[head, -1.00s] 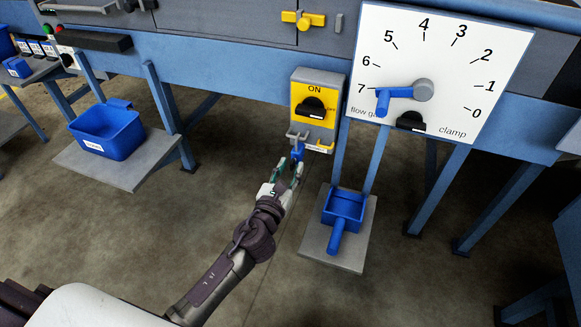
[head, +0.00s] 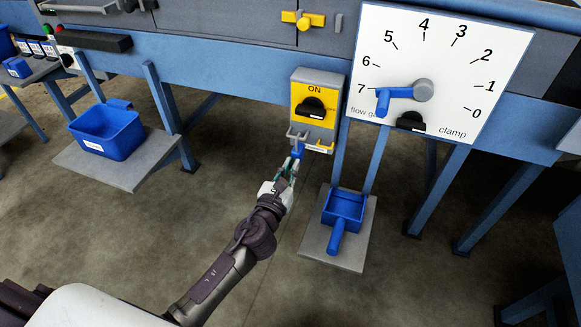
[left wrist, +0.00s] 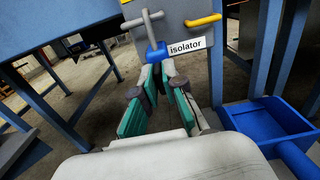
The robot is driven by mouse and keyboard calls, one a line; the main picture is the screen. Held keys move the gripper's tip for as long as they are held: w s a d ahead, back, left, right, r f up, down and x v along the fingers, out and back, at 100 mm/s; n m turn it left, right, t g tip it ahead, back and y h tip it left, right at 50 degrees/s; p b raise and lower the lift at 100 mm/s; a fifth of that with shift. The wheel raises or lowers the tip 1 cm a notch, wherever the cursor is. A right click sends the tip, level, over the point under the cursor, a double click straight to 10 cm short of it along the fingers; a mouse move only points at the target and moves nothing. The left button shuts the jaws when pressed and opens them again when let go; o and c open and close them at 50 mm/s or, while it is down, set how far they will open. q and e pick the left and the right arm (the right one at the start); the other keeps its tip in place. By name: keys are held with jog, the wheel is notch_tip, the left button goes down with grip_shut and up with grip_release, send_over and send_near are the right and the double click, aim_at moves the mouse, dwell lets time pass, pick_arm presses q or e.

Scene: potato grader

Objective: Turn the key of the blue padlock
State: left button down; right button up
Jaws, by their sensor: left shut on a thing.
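The blue padlock (head: 298,150) hangs at the lower left of the yellow isolator panel (head: 328,120). In the left wrist view, the padlock (left wrist: 157,52) hangs from a grey bar, left of the "isolator" label (left wrist: 187,49). My left gripper (head: 293,163) is just below the padlock, its fingers pointing up at it. In the left wrist view, the fingertips (left wrist: 160,71) come together at the padlock's lower end, shut on its key. The key itself is hidden between the fingers. My right gripper is not in view.
A black knob (head: 312,107) on the panel sits below "ON". A dial board (head: 452,62) stands right of it. A blue scoop-like tray (head: 344,204) rests on a grey shelf (head: 350,258) to the lower right. A blue bin (head: 107,131) is at the left.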

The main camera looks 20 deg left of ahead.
pick_arm(q)
jog(key=n, duration=1.7)
jog(key=shift+a+f+n+p, duration=0.15)
jog(key=shift+n+p, duration=0.25)
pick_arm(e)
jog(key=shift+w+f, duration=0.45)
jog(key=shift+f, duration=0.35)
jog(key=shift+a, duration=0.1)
pick_arm(q)
jog(key=c, duration=1.3)
grip_release()
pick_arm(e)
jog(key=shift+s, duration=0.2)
pick_arm(q)
jog(key=shift+o, duration=0.2)
